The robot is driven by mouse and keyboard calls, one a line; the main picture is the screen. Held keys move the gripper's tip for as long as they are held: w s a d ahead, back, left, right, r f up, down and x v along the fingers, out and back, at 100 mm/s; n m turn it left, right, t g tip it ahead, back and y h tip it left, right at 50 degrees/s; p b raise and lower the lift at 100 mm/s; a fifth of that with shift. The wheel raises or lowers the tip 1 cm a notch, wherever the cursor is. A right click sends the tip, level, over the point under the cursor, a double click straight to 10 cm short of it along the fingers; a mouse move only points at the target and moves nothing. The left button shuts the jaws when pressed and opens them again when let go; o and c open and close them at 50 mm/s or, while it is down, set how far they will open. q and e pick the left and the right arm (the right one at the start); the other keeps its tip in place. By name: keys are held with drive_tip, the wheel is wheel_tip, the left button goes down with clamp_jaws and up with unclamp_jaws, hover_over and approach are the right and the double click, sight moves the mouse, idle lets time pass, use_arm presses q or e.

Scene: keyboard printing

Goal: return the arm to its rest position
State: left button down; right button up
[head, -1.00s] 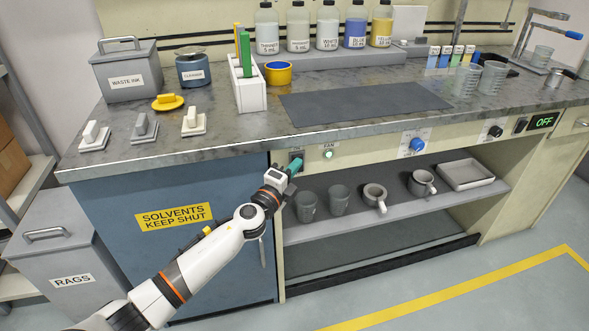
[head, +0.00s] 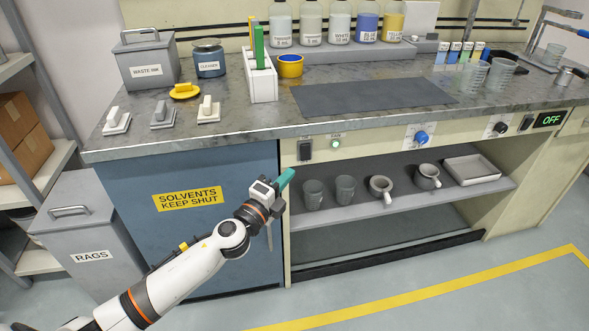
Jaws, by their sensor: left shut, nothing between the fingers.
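My left arm comes in from the lower left. Its gripper (head: 285,180), with teal fingertips, is shut and empty. It is held in front of the bench, near the right edge of the blue cabinet (head: 222,242), below and left of the dark rocker switch (head: 305,150). It appears apart from the switch and the bench front. A green lamp (head: 335,143) under the FAN label glows beside the switch. My right gripper is not in view.
The bench top (head: 240,110) overhangs the cabinet above my gripper. The open shelf (head: 450,195) at right holds several mugs and cups and a tray (head: 472,169). A grey RAGS bin (head: 90,225) stands left of the cabinet. The floor in front is clear.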

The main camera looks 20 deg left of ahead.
use_arm(q)
drive_tip(key=shift+s+a, duration=0.15)
drive_tip(key=shift+s, duration=0.2)
